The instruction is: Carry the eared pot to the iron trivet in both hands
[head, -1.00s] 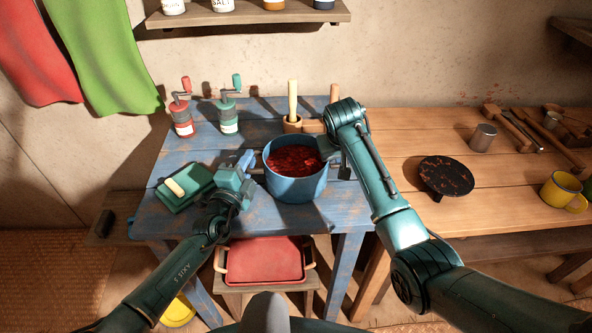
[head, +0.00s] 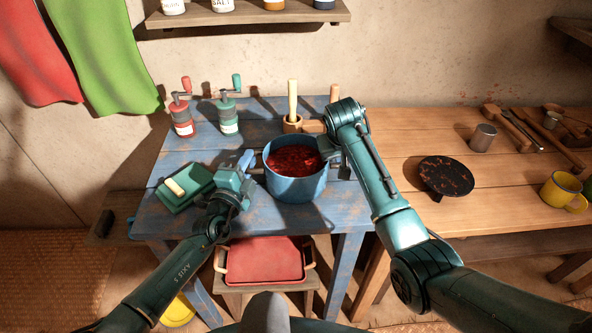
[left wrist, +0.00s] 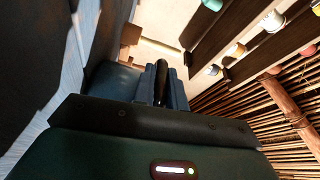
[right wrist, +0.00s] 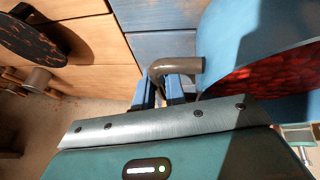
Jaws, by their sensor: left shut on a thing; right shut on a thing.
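The eared pot (head: 296,185) is blue and holds a dark red, chunky filling. It stands on the blue table in the head view. My left gripper (head: 252,165) is at the pot's left side, shut on an ear that is mostly hidden; a dark bar shows between its fingers in the left wrist view (left wrist: 161,82). My right gripper (right wrist: 165,90) is shut on the pot's brown-grey right ear (right wrist: 175,66). The iron trivet (head: 446,176) is a round, dark, rust-flecked plate on short legs, standing on the wooden table to the right, with nothing on it.
The blue table (head: 262,212) adjoins the wooden table (head: 420,130). A green box (head: 186,187) is left of my left gripper. A yellow mug (head: 560,190) and metal cup (head: 482,138) are near the trivet.

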